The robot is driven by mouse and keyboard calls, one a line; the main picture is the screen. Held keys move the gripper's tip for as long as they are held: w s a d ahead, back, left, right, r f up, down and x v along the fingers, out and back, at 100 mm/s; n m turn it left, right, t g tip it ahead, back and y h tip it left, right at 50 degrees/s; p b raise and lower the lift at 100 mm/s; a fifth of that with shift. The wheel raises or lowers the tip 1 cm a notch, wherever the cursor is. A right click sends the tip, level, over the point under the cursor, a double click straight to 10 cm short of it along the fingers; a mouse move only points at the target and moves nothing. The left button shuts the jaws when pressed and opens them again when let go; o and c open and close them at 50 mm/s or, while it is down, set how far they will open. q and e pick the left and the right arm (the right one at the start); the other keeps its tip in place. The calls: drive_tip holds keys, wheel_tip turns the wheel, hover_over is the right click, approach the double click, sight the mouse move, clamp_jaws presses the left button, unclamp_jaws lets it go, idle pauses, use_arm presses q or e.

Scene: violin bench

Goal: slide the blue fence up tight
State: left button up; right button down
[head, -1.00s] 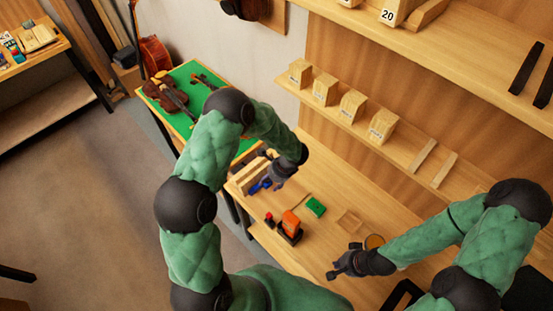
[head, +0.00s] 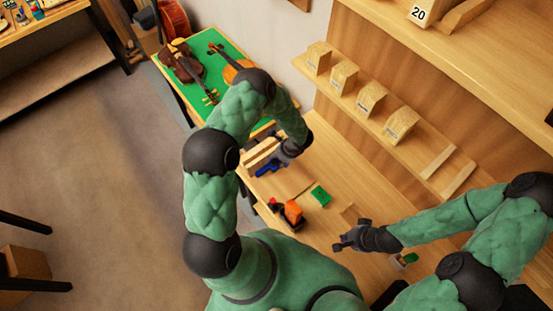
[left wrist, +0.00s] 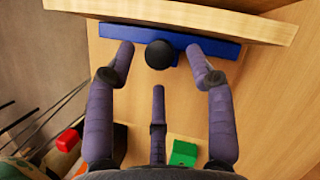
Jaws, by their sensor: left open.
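The blue fence (head: 268,170) lies on the bench beside a pale wooden piece (head: 262,152), partly hidden by my left gripper (head: 284,158). In the left wrist view the blue fence (left wrist: 112,31) runs across the top, along the edge of the pale wooden board (left wrist: 200,17). I cannot tell whether a gap is left between them. A round black knob (left wrist: 160,54) stands at the fence's middle. My left gripper (left wrist: 160,62) is open, with a finger on each side of the knob. My right gripper (head: 351,236) is open and empty above the bench, far from the fence.
A green block (head: 320,195) and an orange-and-black tool (head: 291,213) lie on the bench nearer my body. A shelf with several wooden blocks (head: 370,96) runs along the back wall. Violins lie on a green-topped table (head: 230,52) beyond.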

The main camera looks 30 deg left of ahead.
use_arm(q)
drive_tip(key=shift+a+f, duration=0.15)
drive_tip(key=shift+f, duration=0.2)
drive_tip(key=shift+a+f, duration=0.15)
drive_tip(key=shift+f, duration=0.25)
drive_tip(key=shift+c, duration=0.3)
clamp_jaws()
drive_tip(key=shift+w+a+b, duration=0.1)
drive_tip(key=shift+a+b, duration=0.1)
drive_tip(key=shift+b, duration=0.85)
drive_tip(key=shift+o, duration=0.3)
unclamp_jaws()
